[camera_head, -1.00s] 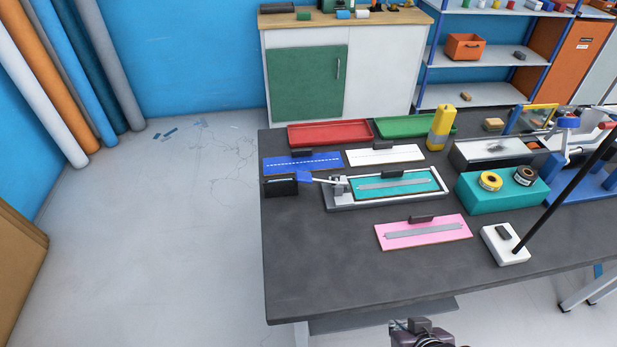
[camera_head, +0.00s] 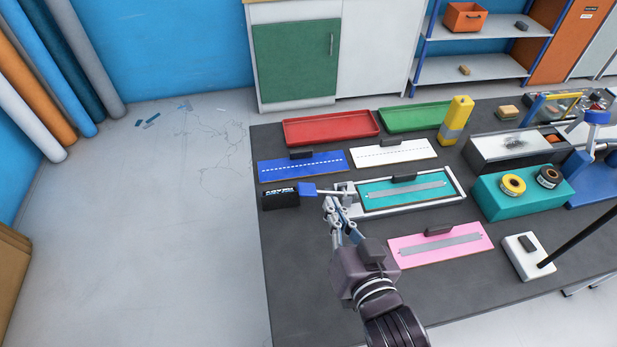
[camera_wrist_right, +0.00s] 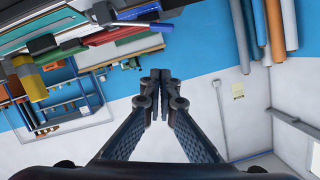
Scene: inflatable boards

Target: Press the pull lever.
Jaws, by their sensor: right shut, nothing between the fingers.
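The pull lever, a pale bar with a blue end (camera_head: 308,189), sits at the left end of a white clamp frame (camera_head: 400,209) that holds a teal board (camera_head: 378,203). It slants low to the left, its blue end beside a small black block (camera_head: 281,199). My right gripper (camera_head: 333,203) is shut and empty, its fingertips just below and right of the blue end. I cannot tell whether they touch the lever. In the right wrist view the shut fingertips (camera_wrist_right: 156,75) meet with nothing between them. My left gripper is not in view.
A pink board (camera_head: 465,254) lies right of my right arm. Blue (camera_head: 275,173) and white (camera_head: 405,158) boards and red (camera_head: 330,138) and green (camera_head: 418,116) trays lie behind. A teal block (camera_head: 500,207) with tape rolls stands right. The table's left edge is near the lever.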

